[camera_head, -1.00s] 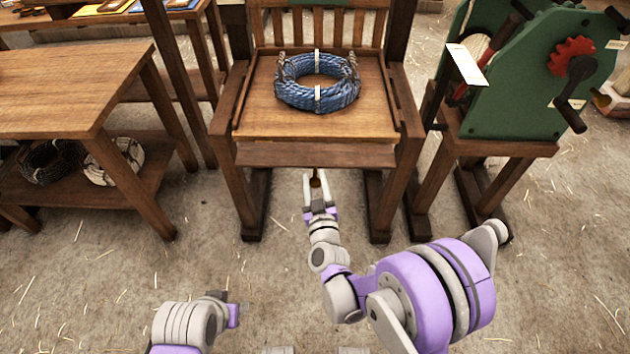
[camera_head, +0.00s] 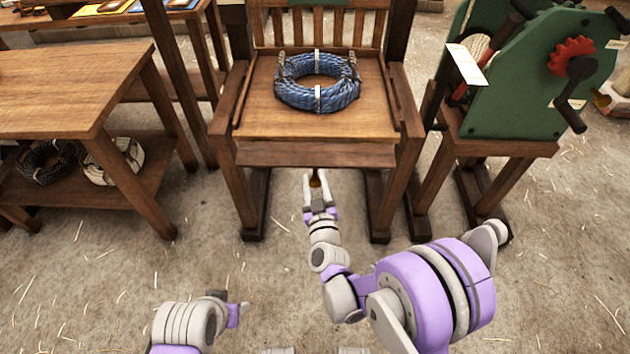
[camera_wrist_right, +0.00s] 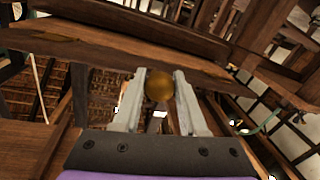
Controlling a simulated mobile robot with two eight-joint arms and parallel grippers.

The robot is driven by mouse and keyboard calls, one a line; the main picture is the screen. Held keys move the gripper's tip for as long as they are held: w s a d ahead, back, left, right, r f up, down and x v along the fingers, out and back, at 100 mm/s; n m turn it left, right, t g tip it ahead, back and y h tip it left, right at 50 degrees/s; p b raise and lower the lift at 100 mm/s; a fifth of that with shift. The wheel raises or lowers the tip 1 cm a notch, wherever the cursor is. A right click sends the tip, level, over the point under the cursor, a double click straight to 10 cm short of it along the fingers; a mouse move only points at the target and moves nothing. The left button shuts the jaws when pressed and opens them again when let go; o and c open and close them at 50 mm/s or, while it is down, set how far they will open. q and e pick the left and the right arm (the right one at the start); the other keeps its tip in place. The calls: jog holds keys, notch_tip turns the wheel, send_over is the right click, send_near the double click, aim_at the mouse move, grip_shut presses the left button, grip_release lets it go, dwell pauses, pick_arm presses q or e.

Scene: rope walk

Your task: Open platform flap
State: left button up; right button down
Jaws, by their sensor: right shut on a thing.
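The platform flap (camera_head: 316,153) is the wooden front board of a wooden stand. It hangs below the front edge of the platform (camera_head: 258,121), where a coil of blue rope (camera_head: 317,81) lies. My right gripper (camera_head: 316,185) is just below the flap, shut on a round brass knob (camera_head: 316,178). In the right wrist view the brass knob (camera_wrist_right: 159,88) sits between the two pale fingers of my right gripper (camera_wrist_right: 159,92), with the wooden board beyond it. My left gripper (camera_head: 240,312) is low at the left, far from the flap; its fingers are too unclear to tell.
A wooden table (camera_head: 75,85) with coils on its lower shelf stands at the left. A green machine (camera_head: 515,90) with a crank stands on a wooden base at the right. The stand's legs (camera_head: 379,205) flank my right gripper. The straw-strewn floor (camera_head: 270,270) in front is clear.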

notch_tip(320, 180, up, 3)
jog(key=shift+s+f+p, duration=0.1)
jog(key=shift+f+p, duration=0.05)
jog(key=shift+p, duration=0.45)
jog(key=shift+f, duration=0.1)
jog(key=shift+c, duration=2.3)
grip_release()
jog(key=s+d, duration=0.1)
jog(key=s, duration=0.9)
jog(key=shift+s+d, duration=0.3)
jog(key=shift+s, duration=0.05)
